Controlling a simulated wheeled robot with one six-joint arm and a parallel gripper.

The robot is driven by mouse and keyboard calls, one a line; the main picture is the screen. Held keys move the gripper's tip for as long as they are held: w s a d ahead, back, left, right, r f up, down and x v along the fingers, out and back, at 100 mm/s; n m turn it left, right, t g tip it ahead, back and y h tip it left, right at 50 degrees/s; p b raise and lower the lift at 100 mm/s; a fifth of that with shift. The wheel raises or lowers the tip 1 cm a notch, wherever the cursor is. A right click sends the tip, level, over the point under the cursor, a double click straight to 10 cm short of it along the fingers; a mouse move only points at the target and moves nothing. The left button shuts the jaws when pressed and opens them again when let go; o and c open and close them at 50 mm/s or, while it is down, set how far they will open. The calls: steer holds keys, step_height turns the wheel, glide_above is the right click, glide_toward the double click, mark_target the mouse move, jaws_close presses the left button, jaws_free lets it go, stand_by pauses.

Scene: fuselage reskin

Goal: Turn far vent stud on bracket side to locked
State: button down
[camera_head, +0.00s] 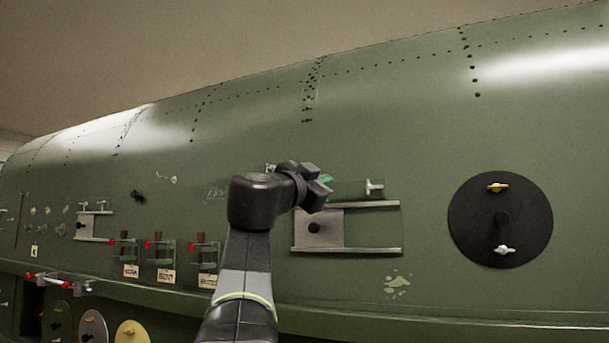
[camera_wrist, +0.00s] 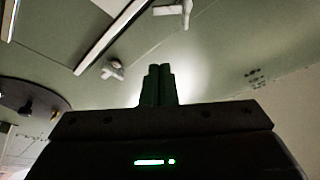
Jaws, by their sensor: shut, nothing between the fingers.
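A vent with a pale sliding plate (camera_head: 319,230) sits between two horizontal rails on the green fuselage side. A pale wing stud (camera_head: 375,188) stands above its upper rail at the right, and another stud (camera_head: 270,168) shows partly behind my arm at the left. In the wrist view, one stud (camera_wrist: 113,70) is left of my fingers near a rail, and another stud (camera_wrist: 175,9) is at the top edge. My gripper (camera_head: 326,180) is shut and empty in front of the skin, between the two studs; its fingers (camera_wrist: 160,68) touch neither stud in the wrist view.
A black round cover (camera_head: 500,220) with a yellow and a white stud is at the right. Several red-tipped latches (camera_head: 162,252) and a smaller vent (camera_head: 93,226) are at the left. A ledge (camera_head: 420,325) runs below. Bare skin lies above the vent.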

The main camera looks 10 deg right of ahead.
mark_target(342, 174)
steer(key=p+x, duration=0.1)
steer(key=x, duration=0.1)
steer(key=p+x, duration=0.1)
steer(key=x, duration=0.2)
steer(key=shift+r+p, duration=0.25)
steer(key=shift+p, duration=0.1)
steer(key=a+f, duration=0.1)
steer(key=f, duration=0.1)
steer(key=w+a+f, duration=0.1)
steer(key=shift+w+a+f, duration=0.1)
steer(key=shift+a+f, duration=0.05)
steer(key=shift+f, duration=0.25)
steer(key=shift+f, duration=0.1)
steer(key=shift+w+a+f+m+g+b, duration=0.1)
steer(key=shift+m+g+b, duration=0.15)
steer(key=shift+m+b, duration=0.5)
steer(key=shift+s+f+m+g+b, duration=0.15)
steer(key=shift+m+g+b, duration=0.25)
steer(key=shift+b, duration=0.65)
steer(key=shift+w+a+f+m+g+b, duration=0.1)
steer(key=shift+w+m+g+b, duration=0.05)
steer(key=shift+m+b, duration=0.65)
steer(key=shift+r, duration=0.1)
